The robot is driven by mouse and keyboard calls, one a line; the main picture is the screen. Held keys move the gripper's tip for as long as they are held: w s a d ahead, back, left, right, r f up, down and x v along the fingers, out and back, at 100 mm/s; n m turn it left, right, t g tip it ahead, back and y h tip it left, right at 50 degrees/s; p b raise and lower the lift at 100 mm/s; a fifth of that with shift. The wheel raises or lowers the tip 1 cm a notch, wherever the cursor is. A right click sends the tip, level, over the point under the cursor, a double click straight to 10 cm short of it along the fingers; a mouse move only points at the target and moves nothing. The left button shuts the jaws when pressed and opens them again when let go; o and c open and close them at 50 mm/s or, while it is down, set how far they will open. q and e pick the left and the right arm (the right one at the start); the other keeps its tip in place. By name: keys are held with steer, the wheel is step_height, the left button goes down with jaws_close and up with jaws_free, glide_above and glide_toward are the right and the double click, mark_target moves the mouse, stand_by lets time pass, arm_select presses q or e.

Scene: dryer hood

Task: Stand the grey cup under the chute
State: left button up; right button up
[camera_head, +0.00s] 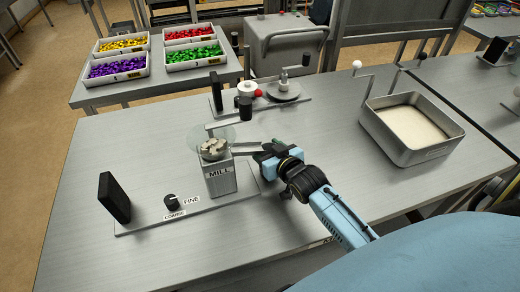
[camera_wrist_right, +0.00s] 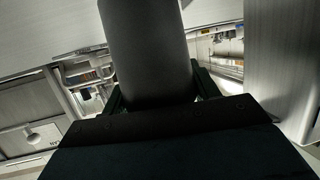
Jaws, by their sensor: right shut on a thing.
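The mill (camera_head: 220,182) is a grey metal box labelled MILL on a flat base plate, with a clear hopper (camera_head: 212,140) holding pale lumps on top. Its chute (camera_head: 245,149) sticks out from the upper right side. My right gripper (camera_head: 264,152) is at the chute's outer end, right of the mill. In the right wrist view the grey cup (camera_wrist_right: 146,50) is a plain dark grey cylinder between the fingers, and the gripper (camera_wrist_right: 157,88) is shut on it. In the head view the cup cannot be made out clearly beside the gripper. My left gripper is not in view.
A black upright panel (camera_head: 115,197) and a coarse-fine knob (camera_head: 171,202) are on the plate's left. Behind stands another device with a round plate (camera_head: 284,91) and a black cup (camera_head: 245,108). A metal tray (camera_head: 440,150) is at the right. The table's left front is clear.

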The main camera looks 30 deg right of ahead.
steer(key=shift+s+f, duration=0.25)
steer(key=shift+f, duration=0.05)
steer(key=shift+s+r, duration=0.2)
steer(key=shift+s, duration=0.1)
steer(key=shift+w+f, duration=0.2)
steer(key=shift+f, duration=0.1)
steer(key=o, duration=0.7)
steer(key=shift+o, duration=1.4)
steer(key=shift+s+r, duration=0.1)
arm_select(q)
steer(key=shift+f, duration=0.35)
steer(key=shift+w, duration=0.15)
